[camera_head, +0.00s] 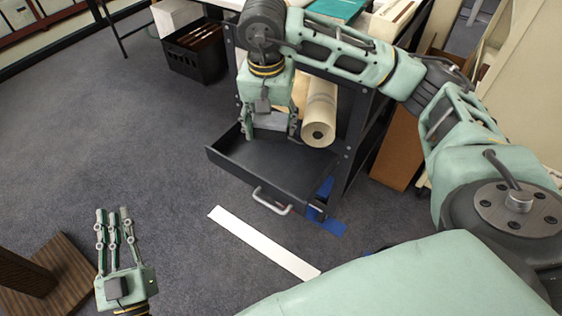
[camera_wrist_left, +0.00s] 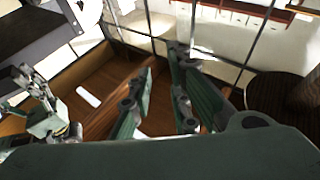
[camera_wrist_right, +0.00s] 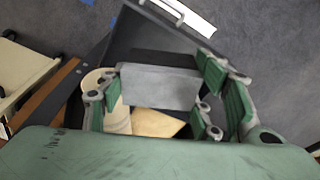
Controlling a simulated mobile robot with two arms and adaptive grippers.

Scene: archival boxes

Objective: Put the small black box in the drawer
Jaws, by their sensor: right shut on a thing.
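The dark drawer (camera_head: 236,175) is pulled out of the black cabinet, and its visible floor looks empty. My right gripper (camera_head: 271,138) points down over the back part of the drawer. It is shut on a small box (camera_head: 271,121) that looks grey in this light. In the right wrist view the box (camera_wrist_right: 160,86) sits between the fingers of my right gripper (camera_wrist_right: 160,80), with the drawer (camera_wrist_right: 145,38) beyond it. I cannot tell whether the box touches the drawer floor. My left gripper (camera_head: 114,212) is open and empty at the lower left, away from the drawer.
A rolled paper tube (camera_head: 319,112) lies in the cabinet opening just behind the drawer. The drawer's handle (camera_head: 270,203) sticks out in front. A white strip (camera_head: 262,243) and blue tape (camera_head: 332,224) lie on the carpet. A black bin (camera_head: 195,58) stands further back.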

